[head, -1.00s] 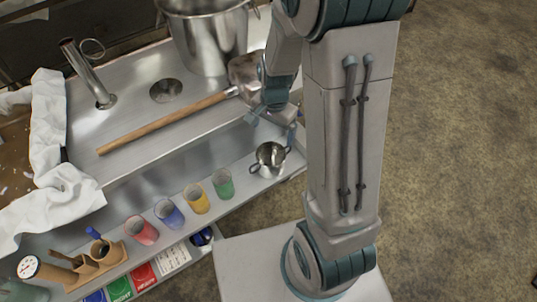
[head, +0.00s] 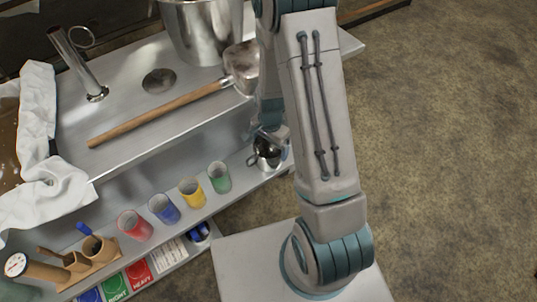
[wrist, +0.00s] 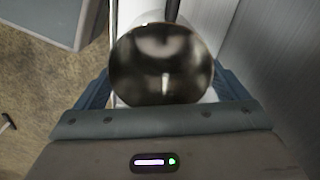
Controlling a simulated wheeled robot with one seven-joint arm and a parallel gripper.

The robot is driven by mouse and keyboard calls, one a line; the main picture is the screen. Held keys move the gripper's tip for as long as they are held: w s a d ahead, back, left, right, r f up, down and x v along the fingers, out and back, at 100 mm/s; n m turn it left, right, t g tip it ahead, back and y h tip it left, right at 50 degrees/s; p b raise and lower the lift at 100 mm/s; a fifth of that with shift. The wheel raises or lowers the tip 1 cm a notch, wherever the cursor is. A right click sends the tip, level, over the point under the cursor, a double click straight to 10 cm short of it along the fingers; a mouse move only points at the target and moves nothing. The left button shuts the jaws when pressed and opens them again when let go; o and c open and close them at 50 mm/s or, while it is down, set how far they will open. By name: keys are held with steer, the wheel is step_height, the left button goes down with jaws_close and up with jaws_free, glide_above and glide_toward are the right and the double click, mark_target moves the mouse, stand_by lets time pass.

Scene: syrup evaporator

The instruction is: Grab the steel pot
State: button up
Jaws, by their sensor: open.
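The small steel pot (head: 266,158) stands on the lower metal shelf at its right end, partly hidden by my arm in the head view. In the wrist view the pot's round, shiny dark mouth (wrist: 160,62) fills the upper middle, close in front of my gripper. My gripper (head: 269,137) is open right above and beside the pot. In the wrist view its teal fingers show to the left and right of the pot, partly hidden. I cannot tell whether they touch it.
A large steel bucket (head: 201,30) and a long wooden-handled scoop (head: 165,108) are on the upper counter (head: 125,115). Green (head: 219,178), yellow (head: 192,193), blue (head: 164,209) and red (head: 135,226) cups line the shelf left of the pot. Open floor (head: 430,130) lies to the right.

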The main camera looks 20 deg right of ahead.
mark_target(269, 152)
step_height(269, 152, down, 5)
steer(key=shift+a+r+b, duration=0.15)
steer(key=shift+r+b, duration=0.05)
steer(key=shift+b, duration=0.35)
steer(key=shift+c, duration=0.3)
steer(key=c, duration=0.7)
steer(key=shift+r, duration=0.15)
